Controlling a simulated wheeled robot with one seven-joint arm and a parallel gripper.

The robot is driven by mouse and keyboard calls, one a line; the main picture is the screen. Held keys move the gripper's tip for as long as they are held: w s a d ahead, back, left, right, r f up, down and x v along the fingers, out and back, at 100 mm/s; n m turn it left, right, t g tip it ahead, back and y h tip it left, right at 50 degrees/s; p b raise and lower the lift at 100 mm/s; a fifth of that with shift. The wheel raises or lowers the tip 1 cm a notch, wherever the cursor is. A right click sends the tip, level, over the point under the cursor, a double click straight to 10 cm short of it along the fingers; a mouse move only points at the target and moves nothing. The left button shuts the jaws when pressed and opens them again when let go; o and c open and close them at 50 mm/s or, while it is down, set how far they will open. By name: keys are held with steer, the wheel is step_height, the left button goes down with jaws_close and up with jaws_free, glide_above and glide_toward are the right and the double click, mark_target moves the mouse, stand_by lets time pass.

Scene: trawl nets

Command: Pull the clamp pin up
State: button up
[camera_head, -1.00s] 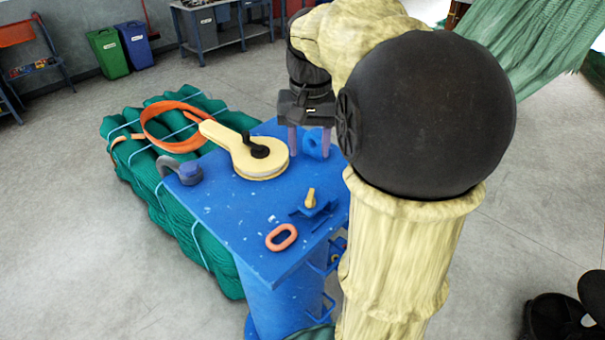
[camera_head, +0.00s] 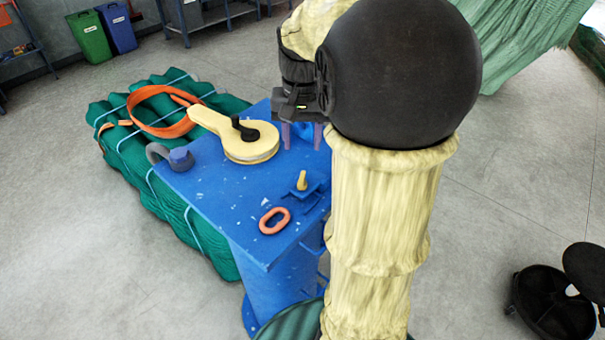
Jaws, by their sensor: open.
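A small yellow pin (camera_head: 302,181) stands upright in a blue bracket (camera_head: 308,194) on the blue table top (camera_head: 215,190), near its right edge. It looks like the clamp pin. My gripper (camera_head: 302,137) is above the table's far right part, behind the pin in the picture and apart from it. Its two purple-grey fingers point down with a gap between them and hold nothing. A blue part (camera_head: 304,130) shows behind the fingers, mostly hidden by them and my arm.
A green net bundle (camera_head: 130,150) with an orange strap (camera_head: 160,125) lies beside the table.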

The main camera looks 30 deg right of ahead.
mark_target(302, 176)
steer(key=f+p, duration=0.1)
steer(key=f, duration=0.5)
steer(key=f+p, duration=0.1)
steer(key=f, duration=0.4)
steer(key=shift+w+f, duration=0.2)
steer(key=shift+f, duration=0.15)
steer(key=shift+s+d, duration=0.1)
steer(key=shift+s, duration=0.05)
steer(key=shift+r, duration=0.1)
jaws_close()
